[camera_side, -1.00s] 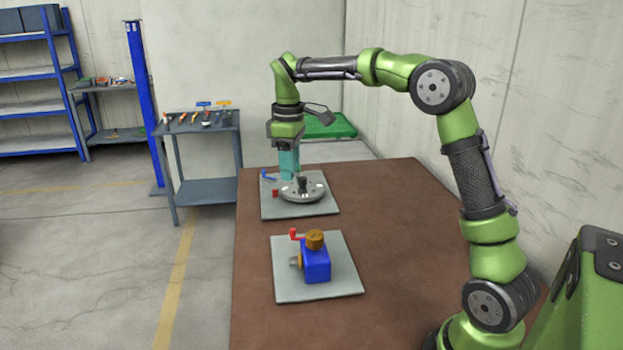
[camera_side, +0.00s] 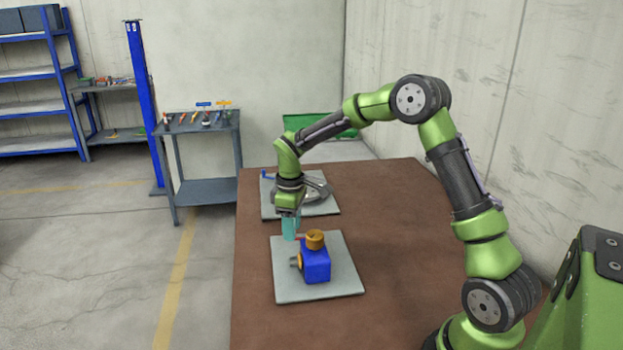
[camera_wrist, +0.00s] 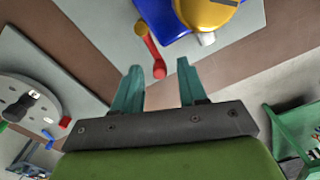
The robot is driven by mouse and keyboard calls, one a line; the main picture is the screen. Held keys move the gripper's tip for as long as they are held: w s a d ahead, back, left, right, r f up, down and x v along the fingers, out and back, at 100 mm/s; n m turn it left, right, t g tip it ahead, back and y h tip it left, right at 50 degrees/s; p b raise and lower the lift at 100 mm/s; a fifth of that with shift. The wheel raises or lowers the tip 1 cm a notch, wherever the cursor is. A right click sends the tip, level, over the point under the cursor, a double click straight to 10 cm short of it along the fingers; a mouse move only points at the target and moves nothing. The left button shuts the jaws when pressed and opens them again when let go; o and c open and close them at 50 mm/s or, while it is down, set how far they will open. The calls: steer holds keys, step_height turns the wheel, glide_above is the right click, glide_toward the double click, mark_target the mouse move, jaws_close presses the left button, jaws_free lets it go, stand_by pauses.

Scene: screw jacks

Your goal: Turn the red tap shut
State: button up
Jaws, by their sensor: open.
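The red tap (camera_wrist: 152,55) is a small crank lever on the blue block (camera_side: 316,265) with the orange-brown round cap (camera_side: 315,239). In the wrist view its knob end shows between my two teal fingertips. In the side view the fingers hide most of the lever. My gripper (camera_side: 290,229) points down just behind and left of the block; it also shows in the wrist view (camera_wrist: 160,67), with its fingers apart and nothing clamped. I cannot tell whether the fingertips reach down to the knob's level.
The block stands on a grey plate (camera_side: 345,285) on the brown table (camera_side: 410,260). Behind it, a second plate carries a grey disc (camera_wrist: 25,100) with small handles. The table to the right of the plates is clear. A tool trolley (camera_side: 205,190) stands beyond the table.

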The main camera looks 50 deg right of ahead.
jaws_close()
steer(key=shift+s+a+n, duration=0.2)
steer(key=shift+n, duration=0.6)
jaws_free()
step_height(320, 180, up, 17)
stand_by(0.5)
steer(key=shift+f, duration=0.1)
